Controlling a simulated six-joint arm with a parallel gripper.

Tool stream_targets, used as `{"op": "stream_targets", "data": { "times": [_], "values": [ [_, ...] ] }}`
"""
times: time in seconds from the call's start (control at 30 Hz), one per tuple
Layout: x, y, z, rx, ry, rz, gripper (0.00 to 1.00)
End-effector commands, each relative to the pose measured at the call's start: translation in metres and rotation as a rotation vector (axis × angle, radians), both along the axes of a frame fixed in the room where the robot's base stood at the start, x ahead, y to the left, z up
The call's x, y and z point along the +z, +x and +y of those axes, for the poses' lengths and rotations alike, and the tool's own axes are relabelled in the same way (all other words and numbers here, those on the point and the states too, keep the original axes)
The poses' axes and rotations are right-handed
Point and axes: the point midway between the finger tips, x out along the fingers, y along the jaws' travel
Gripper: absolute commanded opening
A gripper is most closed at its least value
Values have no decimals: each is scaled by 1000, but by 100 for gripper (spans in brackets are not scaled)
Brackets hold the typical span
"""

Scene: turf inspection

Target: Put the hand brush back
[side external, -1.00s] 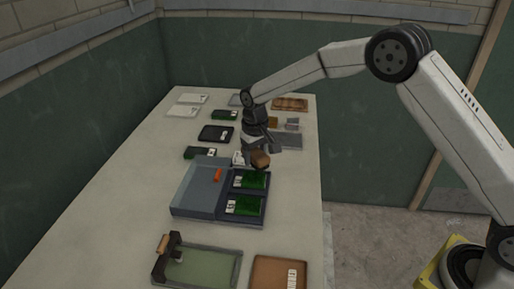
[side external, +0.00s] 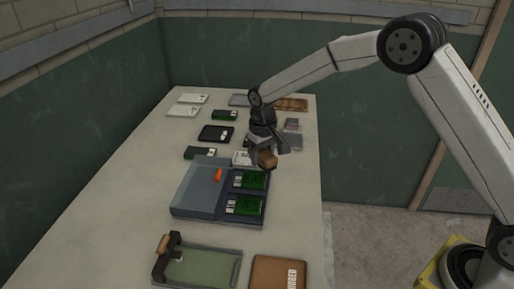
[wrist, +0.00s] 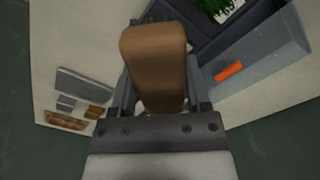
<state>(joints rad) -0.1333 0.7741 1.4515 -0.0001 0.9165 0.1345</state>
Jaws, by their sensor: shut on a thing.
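My gripper (side external: 264,149) is shut on the hand brush (side external: 268,160), which has a brown, rounded wooden body. It holds the brush above the far right corner of the grey case. In the wrist view the brush (wrist: 155,62) fills the space between the fingers, and dark bristles show at its far end. The bristle side is mostly hidden. The grey case (side external: 199,186) lies mid-table and holds two green turf samples (side external: 250,180) with white labels. An orange piece (side external: 217,174) is on the case.
A framed green tray (side external: 208,267) with a wooden-handled tool and a brown labelled board (side external: 277,273) lie at the near end. Black, green and white items stand at the back left. The left table side is clear.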

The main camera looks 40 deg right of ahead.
Motion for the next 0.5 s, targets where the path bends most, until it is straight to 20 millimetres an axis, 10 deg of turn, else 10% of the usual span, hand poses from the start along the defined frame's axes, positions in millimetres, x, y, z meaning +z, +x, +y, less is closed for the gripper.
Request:
{"op": "stream_targets", "data": {
  "times": [0.5],
  "values": [
    [12, -82, -33, -1, 0, -1, 14]
  ]
}}
